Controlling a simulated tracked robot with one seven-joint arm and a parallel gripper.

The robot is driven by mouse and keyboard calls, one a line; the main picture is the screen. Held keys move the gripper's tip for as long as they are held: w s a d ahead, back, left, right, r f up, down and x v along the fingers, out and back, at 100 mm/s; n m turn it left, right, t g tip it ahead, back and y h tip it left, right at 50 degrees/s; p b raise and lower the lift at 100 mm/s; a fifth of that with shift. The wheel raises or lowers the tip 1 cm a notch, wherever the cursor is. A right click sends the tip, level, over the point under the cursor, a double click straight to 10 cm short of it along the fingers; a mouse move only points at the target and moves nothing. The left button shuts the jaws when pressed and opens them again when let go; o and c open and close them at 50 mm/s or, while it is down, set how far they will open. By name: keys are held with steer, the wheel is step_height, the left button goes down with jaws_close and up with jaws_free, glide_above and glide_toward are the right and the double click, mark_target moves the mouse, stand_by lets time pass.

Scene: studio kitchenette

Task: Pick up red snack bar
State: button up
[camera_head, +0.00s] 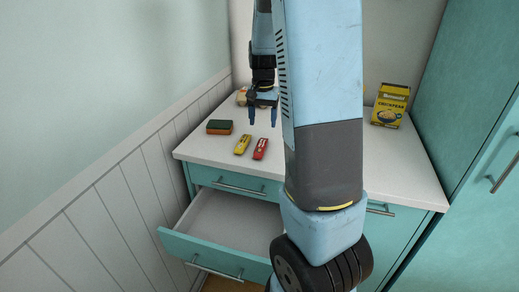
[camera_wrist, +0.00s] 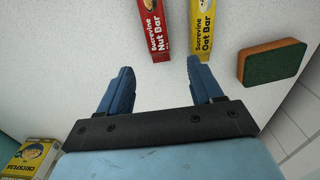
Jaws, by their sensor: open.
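The red snack bar (camera_head: 260,149) lies flat on the white counter near its front edge. It also shows in the wrist view (camera_wrist: 153,30), labelled Nut Bar, with its far end cut off by the top of the picture. A yellow oat bar (camera_head: 242,144) lies beside it, on its left in the head view and on its right in the wrist view (camera_wrist: 205,32). My gripper (camera_head: 263,123) is open and empty above the counter. In the wrist view its blue fingers (camera_wrist: 160,85) are spread, with the red bar's near end beyond the gap between them.
A green and orange sponge (camera_head: 219,127) lies left of the bars. A yellow chickpea box (camera_head: 390,104) stands at the counter's right side. An item partly hidden by my gripper (camera_head: 241,97) is at the back. An open drawer (camera_head: 225,225) juts out below the white counter (camera_head: 200,150).

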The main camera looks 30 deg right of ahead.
mark_target(263, 139)
steer(key=shift+d+f, duration=0.1)
steer(key=shift+f, duration=3.65)
steer(key=c, duration=1.1)
steer(key=shift+w+r, duration=0.1)
